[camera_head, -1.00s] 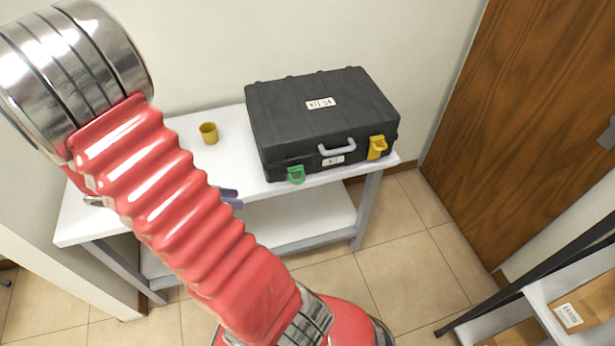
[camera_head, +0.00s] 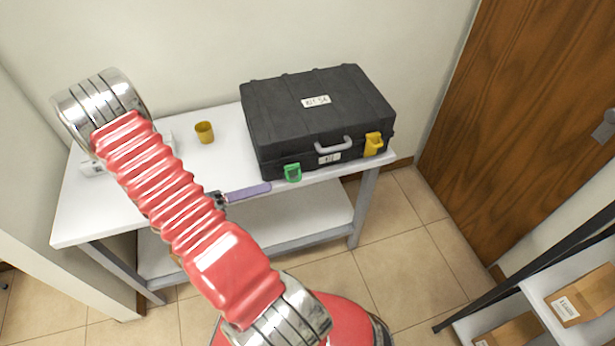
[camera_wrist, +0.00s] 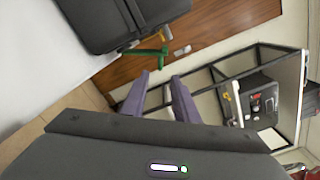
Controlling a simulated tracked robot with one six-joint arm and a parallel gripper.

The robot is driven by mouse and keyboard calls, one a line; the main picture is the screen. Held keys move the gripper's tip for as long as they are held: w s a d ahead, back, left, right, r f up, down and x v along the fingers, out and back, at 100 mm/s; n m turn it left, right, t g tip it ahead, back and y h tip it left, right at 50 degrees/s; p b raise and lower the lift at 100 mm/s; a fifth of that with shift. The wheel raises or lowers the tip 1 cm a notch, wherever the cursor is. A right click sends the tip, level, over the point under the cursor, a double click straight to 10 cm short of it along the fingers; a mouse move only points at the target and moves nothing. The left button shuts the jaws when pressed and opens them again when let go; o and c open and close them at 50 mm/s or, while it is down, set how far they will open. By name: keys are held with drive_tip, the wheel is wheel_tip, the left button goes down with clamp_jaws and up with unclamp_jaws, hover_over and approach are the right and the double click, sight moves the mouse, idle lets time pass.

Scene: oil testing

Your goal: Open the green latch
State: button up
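A black case (camera_head: 318,112) lies closed on the white table (camera_head: 85,215). Its green latch (camera_head: 293,172) is on the left of the front face, and a yellow latch (camera_head: 373,144) is on the right. In the wrist view the green latch (camera_wrist: 146,52) shows just beyond my fingertips. My gripper (camera_wrist: 160,76) has two purple fingers with a gap between them, and nothing is held. In the head view one purple finger of my gripper (camera_head: 268,187) shows left of and slightly below the green latch, apart from it. My red arm hides part of the table.
A yellow cup (camera_head: 205,132) stands on the table left of the case. A wooden door (camera_head: 530,110) is at the right, and a shelf with boxes (camera_head: 580,300) is at the lower right. Floor in front of the table is clear.

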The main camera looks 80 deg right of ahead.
sight(298, 180)
drive_tip(key=x, duration=1.3)
drive_tip(key=shift+s+d, duration=0.25)
drive_tip(key=shift+r, duration=0.1)
drive_tip(key=shift+c, duration=0.2)
clamp_jaws()
idle(0.3)
drive_tip(key=shift+a, duration=0.2)
drive_tip(key=shift+d, duration=0.15)
